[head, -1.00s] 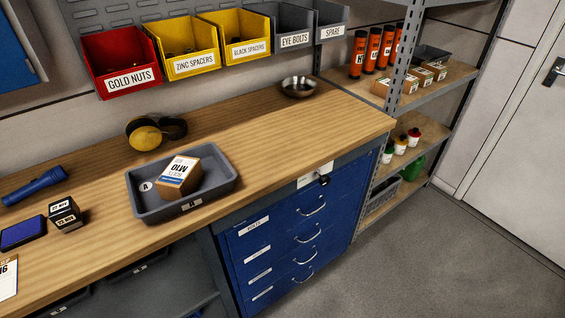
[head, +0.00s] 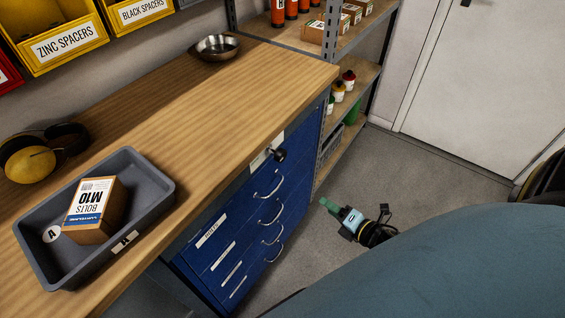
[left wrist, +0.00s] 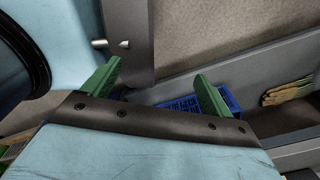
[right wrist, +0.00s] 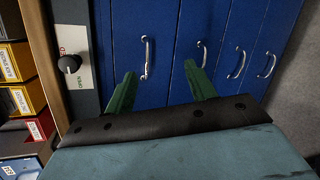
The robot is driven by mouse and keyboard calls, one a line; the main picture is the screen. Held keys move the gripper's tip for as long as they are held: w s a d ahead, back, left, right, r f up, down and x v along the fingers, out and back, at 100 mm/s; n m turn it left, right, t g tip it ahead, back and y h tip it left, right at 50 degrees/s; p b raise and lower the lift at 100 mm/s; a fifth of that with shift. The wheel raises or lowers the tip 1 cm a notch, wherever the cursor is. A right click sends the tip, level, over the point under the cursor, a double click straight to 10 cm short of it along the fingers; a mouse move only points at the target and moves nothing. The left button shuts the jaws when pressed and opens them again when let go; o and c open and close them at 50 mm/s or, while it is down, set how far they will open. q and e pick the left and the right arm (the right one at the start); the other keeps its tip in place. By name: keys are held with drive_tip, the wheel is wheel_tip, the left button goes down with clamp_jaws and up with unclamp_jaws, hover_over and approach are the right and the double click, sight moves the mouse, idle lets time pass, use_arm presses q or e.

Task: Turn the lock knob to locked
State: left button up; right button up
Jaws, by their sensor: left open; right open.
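The lock knob (head: 279,155) is a small dark knob on a pale plate, at the top of the blue drawer cabinet (head: 215,243). In the right wrist view the knob (right wrist: 69,63) is at upper left, with "OPEN" lettered below it and partly hidden red lettering above. Which way the knob points is not clear. My right gripper (head: 328,205) is open and empty in front of the cabinet, apart from the knob. In the right wrist view its fingers (right wrist: 163,80) face the drawer fronts. My left gripper (left wrist: 158,75) is open and empty, away from the knob.
The wooden bench (head: 215,110) carries a grey tray (head: 160,183) with a bolts box (head: 95,210), ear defenders (head: 38,155) and a metal bowl (head: 216,47). Drawer handles (head: 268,187) stick out below the knob. Shelving (head: 345,97) stands beyond; the floor (head: 425,170) is clear.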

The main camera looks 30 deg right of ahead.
wheel_tip(320, 180, up, 9)
drive_tip(key=w+n+t+y+b, duration=0.15)
drive_tip(key=n+y, duration=0.25)
drive_tip(key=n, duration=0.6)
drive_tip(key=n+y, duration=0.2)
drive_tip(key=n, duration=0.3)
approach(284, 157)
drive_tip(key=shift+n, duration=0.3)
drive_tip(key=x, duration=0.9)
drive_tip(key=shift+r, duration=0.15)
drive_tip(key=shift+x, duration=0.75)
use_arm(q)
drive_tip(key=shift+w+f, duration=0.85)
drive_tip(key=shift+f, duration=0.05)
drive_tip(key=shift+w, duration=0.1)
drive_tip(key=shift+w+a+t, duration=0.2)
drive_tip(key=shift+a+t, duration=0.1)
drive_tip(key=shift+a, duration=0.15)
use_arm(e)
drive_tip(key=c, duration=1)
